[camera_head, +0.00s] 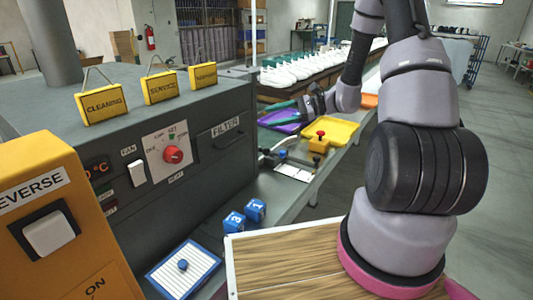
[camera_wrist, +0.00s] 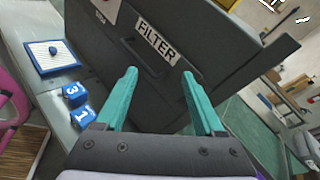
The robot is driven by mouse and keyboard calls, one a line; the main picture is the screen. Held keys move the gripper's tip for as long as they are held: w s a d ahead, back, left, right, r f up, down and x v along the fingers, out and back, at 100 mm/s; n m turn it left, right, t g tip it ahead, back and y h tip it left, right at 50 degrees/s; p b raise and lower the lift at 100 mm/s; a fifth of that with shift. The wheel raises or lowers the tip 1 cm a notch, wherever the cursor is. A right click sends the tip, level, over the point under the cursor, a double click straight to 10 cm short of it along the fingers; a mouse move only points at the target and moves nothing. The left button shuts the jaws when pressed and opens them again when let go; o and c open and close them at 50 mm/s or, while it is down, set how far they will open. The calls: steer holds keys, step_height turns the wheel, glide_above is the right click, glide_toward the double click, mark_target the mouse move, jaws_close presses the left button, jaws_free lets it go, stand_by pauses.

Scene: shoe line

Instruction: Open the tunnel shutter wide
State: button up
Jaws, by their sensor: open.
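The grey tunnel machine (camera_head: 120,135) fills the left of the head view. Its FILTER panel (camera_head: 222,138) has a recessed handle and also shows in the wrist view (camera_wrist: 145,58). I cannot clearly make out the shutter; a dark flat panel edge (camera_wrist: 262,62) at the machine's right end in the wrist view may be it. My gripper (camera_head: 268,113) is beyond the machine's right end, its teal fingers pointing left toward it. In the wrist view my gripper (camera_wrist: 159,73) is open, with nothing seen between the fingers. Contact with the machine cannot be told.
Blue numbered cubes (camera_head: 245,215) and a blue-framed pad (camera_head: 183,268) lie on the ledge before the machine. A yellow tray (camera_head: 331,131), a purple tray (camera_head: 283,121) and a red-button box (camera_head: 319,142) stand near my gripper. White shoes (camera_head: 300,70) line the conveyor behind.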

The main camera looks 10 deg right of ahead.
steer(key=w+d+f+m+t, duration=0.2)
steer(key=f+m, duration=0.1)
steer(key=f, duration=0.2)
steer(key=w+d+f+m+t, duration=0.2)
steer(key=f+m+t, duration=0.1)
steer(key=f, duration=0.2)
steer(key=m+t+h, duration=0.2)
steer(key=m+t, duration=0.3)
steer(key=m, duration=0.1)
glide_toward(269, 153)
steer(key=x, duration=1.1)
steer(key=shift+s+r, duration=0.15)
steer(key=shift+r, duration=0.1)
jaws_close()
